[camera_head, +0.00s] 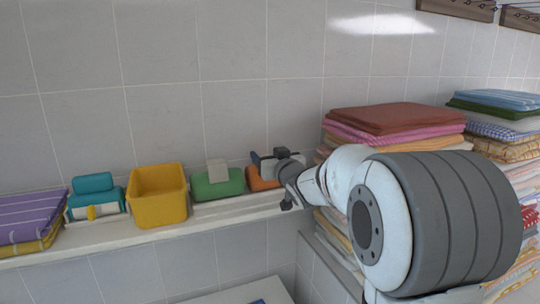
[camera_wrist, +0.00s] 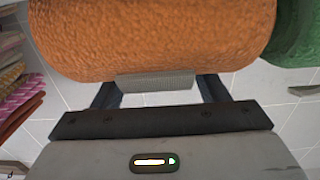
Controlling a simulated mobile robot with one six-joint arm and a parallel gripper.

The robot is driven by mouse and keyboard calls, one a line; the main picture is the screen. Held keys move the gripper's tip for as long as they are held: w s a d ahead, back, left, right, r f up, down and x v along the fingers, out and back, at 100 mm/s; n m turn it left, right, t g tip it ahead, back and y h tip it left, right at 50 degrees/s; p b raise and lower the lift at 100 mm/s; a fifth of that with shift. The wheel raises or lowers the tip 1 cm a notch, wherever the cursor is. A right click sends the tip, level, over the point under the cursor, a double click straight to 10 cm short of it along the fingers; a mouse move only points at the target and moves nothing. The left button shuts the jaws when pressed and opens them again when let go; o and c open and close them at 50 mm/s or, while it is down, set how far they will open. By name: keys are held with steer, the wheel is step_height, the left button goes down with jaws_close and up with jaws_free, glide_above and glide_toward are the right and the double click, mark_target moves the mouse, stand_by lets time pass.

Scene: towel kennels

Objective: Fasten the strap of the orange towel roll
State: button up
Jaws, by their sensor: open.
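The orange towel roll (camera_head: 261,182) lies on the wall shelf, mostly hidden behind my gripper (camera_head: 265,160) in the head view. In the wrist view the orange towel roll (camera_wrist: 150,35) fills the upper part. A grey ribbed strap end (camera_wrist: 155,80) sticks out at its near edge, between the two dark fingers of my gripper (camera_wrist: 158,88). The fingers are apart, with a visible gap on each side of the strap end. The rest of the strap is hidden.
A green roll (camera_head: 218,184) with an upright pale strap stands just left. Further left are a yellow bin (camera_head: 158,196), teal rolls (camera_head: 93,184) and a folded purple towel (camera_head: 30,215). Tall towel stacks (camera_head: 395,117) crowd the right. The tiled wall (camera_head: 170,60) is close behind the shelf.

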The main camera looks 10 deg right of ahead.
steer(key=c, duration=1)
steer(key=shift+r+g+p, duration=0.15)
steer(key=shift+g+p, duration=0.25)
steer(key=shift+p, duration=0.4)
steer(key=shift+w+f+g+p, duration=0.2)
steer(key=shift+f+g+p, duration=0.1)
steer(key=shift+f, duration=0.1)
steer(key=o, duration=1)
steer(key=shift+s, duration=0.1)
